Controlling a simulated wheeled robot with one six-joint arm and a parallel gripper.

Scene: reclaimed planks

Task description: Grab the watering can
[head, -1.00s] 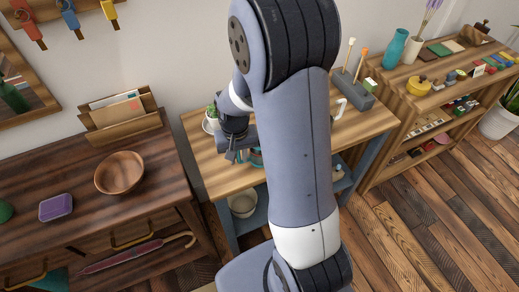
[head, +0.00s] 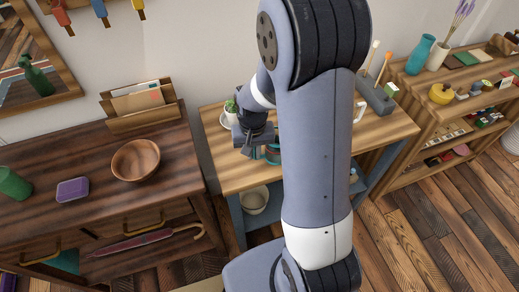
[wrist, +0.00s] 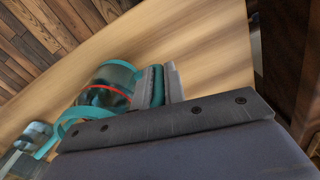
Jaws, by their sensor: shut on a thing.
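The watering can is teal with a clear-looking body and a red band (wrist: 108,88) in the wrist view. My gripper (wrist: 158,86) is shut on a teal part of it, likely its handle, with a grey finger on each side. A teal loop curves at the lower left of the body. In the head view only a bit of the teal can (head: 273,154) shows beside my gripper (head: 257,152), over the wooden side table. My arm hides the rest of it. I cannot tell whether the can touches the table top.
A small potted plant (head: 230,113) stands close behind my gripper. A grey holder (head: 376,97) with tools is at the table's back right. A wooden bowl (head: 136,160) and purple box (head: 73,189) sit on the dark cabinet at left. A bowl (head: 255,199) is on the lower shelf.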

